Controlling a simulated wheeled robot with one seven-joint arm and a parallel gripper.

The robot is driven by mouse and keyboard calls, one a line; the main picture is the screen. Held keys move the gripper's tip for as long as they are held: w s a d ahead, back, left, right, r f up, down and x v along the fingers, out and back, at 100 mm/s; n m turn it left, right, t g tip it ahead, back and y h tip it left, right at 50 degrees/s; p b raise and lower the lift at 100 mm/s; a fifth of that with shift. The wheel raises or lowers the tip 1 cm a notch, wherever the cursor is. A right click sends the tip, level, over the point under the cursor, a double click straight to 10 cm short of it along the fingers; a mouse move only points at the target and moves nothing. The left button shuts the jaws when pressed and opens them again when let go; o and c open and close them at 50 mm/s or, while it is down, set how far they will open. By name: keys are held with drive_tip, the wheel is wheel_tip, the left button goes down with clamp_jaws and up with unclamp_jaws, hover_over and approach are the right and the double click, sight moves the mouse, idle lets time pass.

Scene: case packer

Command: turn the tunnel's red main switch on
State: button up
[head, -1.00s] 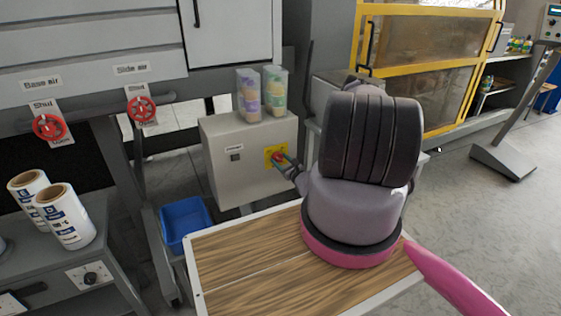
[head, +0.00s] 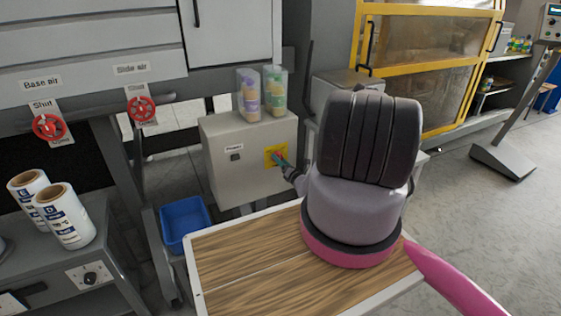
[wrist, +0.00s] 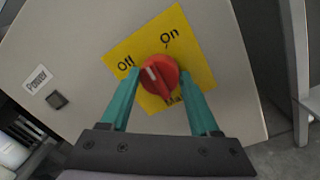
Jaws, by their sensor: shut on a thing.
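The red main switch (wrist: 165,88) is a round knob on a yellow plate (wrist: 196,68) marked "Off" and "On". It is on the front of a grey box, and the plate also shows in the head view (head: 268,153). The knob's white mark is on its left side, toward the word "Off". My gripper (wrist: 160,75) has its two teal fingers on either side of the knob and is shut on it. In the head view my gripper (head: 281,162) reaches the plate, and the knob is mostly hidden by the fingers.
The grey box (head: 222,182) carries a "Power" label, a small dark square and two clear containers (head: 262,92) on top. A blue bin (head: 185,219) stands below left. A wood-topped surface (head: 235,270) lies in front. Red valves (head: 142,109) are at left.

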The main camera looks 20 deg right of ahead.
drive_tip(key=shift+f+m+h, duration=0.1)
drive_tip(key=shift+m+h, duration=0.4)
drive_tip(key=shift+m, duration=4)
drive_tip(key=o, duration=1.4)
drive_tip(key=shift+c, duration=0.2)
drive_tip(key=s, duration=1.1)
drive_tip(key=shift+f, duration=0.45)
drive_tip(key=shift+w+d+r, duration=0.1)
drive_tip(key=shift+w+d, duration=0.05)
